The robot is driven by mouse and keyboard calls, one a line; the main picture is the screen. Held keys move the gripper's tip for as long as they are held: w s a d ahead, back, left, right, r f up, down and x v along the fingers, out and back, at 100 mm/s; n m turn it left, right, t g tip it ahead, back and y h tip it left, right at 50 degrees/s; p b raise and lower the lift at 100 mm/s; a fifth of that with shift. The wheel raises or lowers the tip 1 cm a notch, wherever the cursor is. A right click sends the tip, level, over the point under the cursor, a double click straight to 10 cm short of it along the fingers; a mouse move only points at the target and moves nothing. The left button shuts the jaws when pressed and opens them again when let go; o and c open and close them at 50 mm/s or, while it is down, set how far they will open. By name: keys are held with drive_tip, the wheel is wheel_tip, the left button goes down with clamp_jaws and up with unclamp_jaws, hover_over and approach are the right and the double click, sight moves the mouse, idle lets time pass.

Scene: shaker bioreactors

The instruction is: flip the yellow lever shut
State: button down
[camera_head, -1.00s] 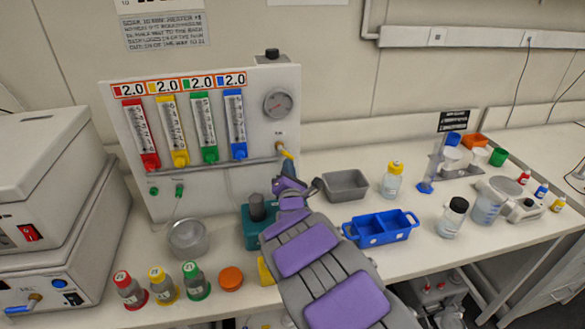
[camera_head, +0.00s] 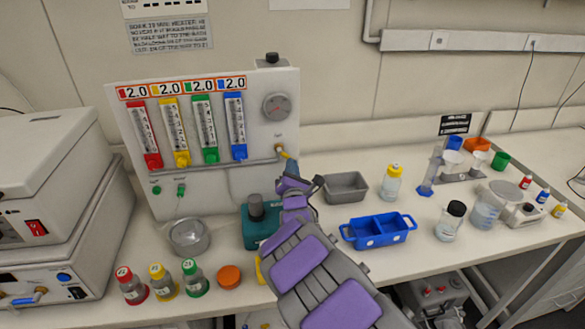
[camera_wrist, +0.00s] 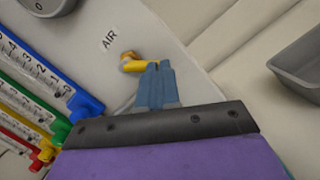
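The yellow lever (camera_head: 284,154) sits on the right side of the white gauge panel (camera_head: 250,115), below the round dial. In the wrist view, the lever (camera_wrist: 132,63) is beside the "AIR" label, and its handle points right toward my fingertips. My gripper (camera_head: 290,166) is at the lever, with its blue fingers (camera_wrist: 156,84) close together. The fingertips overlap the handle's end in the wrist view. I cannot tell whether they touch it or are just in front of it.
The panel carries red, yellow, green and blue flow tubes (camera_head: 237,125). Below my gripper is a teal device (camera_head: 253,232). A grey bin (camera_head: 346,187) and a blue tray (camera_head: 378,230) stand to the right. A metal bowl (camera_head: 188,237) and several bottles are at the left.

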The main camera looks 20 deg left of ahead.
drive_tip(key=shift+r, duration=0.25)
idle(0.5)
